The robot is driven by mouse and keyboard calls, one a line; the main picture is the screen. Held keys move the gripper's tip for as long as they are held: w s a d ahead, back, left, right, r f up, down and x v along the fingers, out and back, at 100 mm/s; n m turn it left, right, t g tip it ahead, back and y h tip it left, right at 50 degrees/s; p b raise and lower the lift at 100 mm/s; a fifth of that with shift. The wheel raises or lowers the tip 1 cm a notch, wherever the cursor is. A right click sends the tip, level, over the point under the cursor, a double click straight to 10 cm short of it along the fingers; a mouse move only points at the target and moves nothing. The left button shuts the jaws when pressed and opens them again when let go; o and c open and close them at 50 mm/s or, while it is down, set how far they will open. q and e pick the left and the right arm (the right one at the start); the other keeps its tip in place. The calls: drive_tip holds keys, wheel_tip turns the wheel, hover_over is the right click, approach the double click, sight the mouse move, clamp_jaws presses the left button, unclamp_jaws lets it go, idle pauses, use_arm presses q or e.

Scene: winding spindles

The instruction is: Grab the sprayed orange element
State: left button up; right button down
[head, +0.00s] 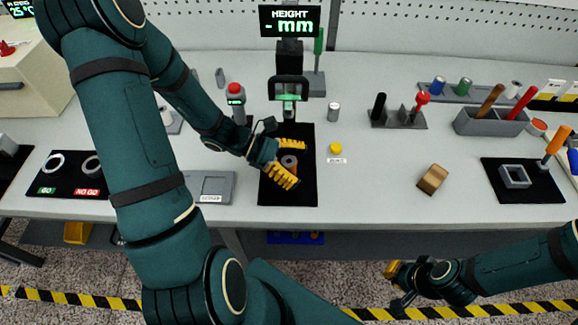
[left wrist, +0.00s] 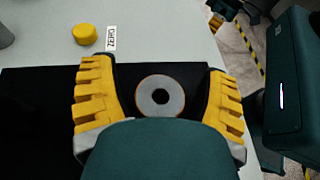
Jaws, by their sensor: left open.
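A round grey piece with a dark centre hole and a thin orange edge (left wrist: 160,96) lies on the black mat (left wrist: 40,85) in the left wrist view. In the left wrist view gaps show between the piece and both fingers of the left gripper (left wrist: 158,68). My right gripper (head: 394,281) is low at the front, away from the table top; its opening is unclear.
A height gauge (head: 289,88) stands behind the mat. A yellow button (head: 336,148) is right of it, and a wooden block (head: 433,179) lies farther right. A grey plate (head: 210,187) lies left of the mat. The table between button and block is clear.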

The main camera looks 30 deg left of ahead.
use_arm(q)
clamp_jaws()
drive_tip(key=shift+r, duration=0.15)
idle(0.5)
